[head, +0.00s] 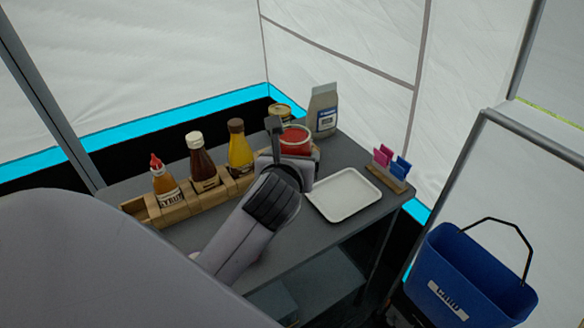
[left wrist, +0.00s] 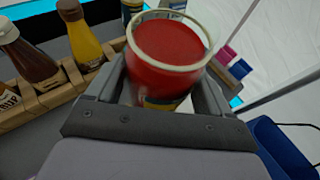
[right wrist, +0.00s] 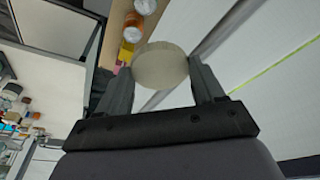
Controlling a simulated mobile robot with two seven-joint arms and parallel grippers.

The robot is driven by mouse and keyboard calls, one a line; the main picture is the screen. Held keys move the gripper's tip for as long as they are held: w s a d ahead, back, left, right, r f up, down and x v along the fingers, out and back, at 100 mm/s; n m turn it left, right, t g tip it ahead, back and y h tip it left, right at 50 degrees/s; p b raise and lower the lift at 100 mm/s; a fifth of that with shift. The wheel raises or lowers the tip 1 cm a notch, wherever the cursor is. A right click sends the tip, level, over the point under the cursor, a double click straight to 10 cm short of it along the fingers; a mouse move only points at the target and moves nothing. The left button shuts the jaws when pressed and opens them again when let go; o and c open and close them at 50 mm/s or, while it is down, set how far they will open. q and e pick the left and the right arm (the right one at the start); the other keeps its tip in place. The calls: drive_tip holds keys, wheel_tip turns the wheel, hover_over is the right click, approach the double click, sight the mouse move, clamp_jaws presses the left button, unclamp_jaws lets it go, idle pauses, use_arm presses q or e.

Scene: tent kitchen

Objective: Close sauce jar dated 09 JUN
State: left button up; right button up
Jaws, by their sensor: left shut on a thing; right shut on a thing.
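My left gripper (left wrist: 165,100) is shut on an open glass jar of red sauce (left wrist: 168,48). The jar also shows in the head view (head: 295,141), near the back of the grey table, with my left gripper (head: 285,168) in front of it. Its rim is bare and the red sauce shows. Part of its label shows low down, but I cannot read a date. In the right wrist view my right gripper (right wrist: 165,85) is shut on a pale round lid (right wrist: 160,66). The right gripper does not show in the head view.
A wooden rack (head: 202,196) with syrup and sauce bottles stands left of the jar. A gold-topped jar (head: 280,111) and a grey carton (head: 323,110) stand behind. A white tray (head: 344,194) and a clip holder (head: 391,173) lie right. A blue bin (head: 465,275) hangs lower right.

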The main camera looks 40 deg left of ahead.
sight(291, 146)
use_arm(q)
drive_tip(key=shift+r, duration=1.85)
drive_tip(key=shift+r, duration=0.1)
drive_tip(key=shift+s+d, duration=0.1)
